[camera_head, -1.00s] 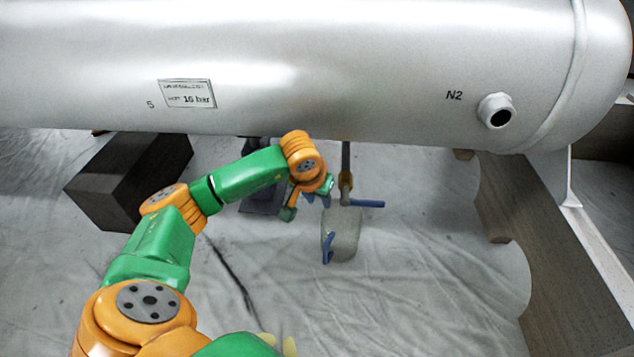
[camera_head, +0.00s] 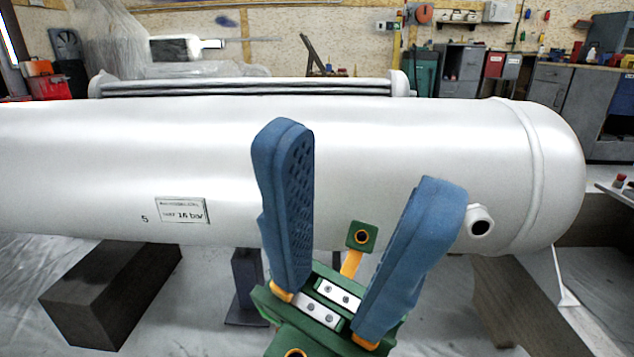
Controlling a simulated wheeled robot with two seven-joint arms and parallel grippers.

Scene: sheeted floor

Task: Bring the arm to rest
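My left gripper (camera_head: 352,160) fills the lower middle of the head view, close to the camera. Its two blue ridged fingers point up and stand wide apart, with nothing between them. Its green palm with metal plates shows below. Behind it lies a large silver tank (camera_head: 80,160) with a label plate (camera_head: 181,210) and a nozzle (camera_head: 480,221) at the right. The gripper hides part of the tank. My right gripper is out of the frame.
A dark block (camera_head: 110,295) stands under the tank at the left, and a wooden support (camera_head: 505,305) at the right. Sheeted floor (camera_head: 205,305) shows between. Cabinets (camera_head: 462,70) and a red bin (camera_head: 48,85) stand at the back.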

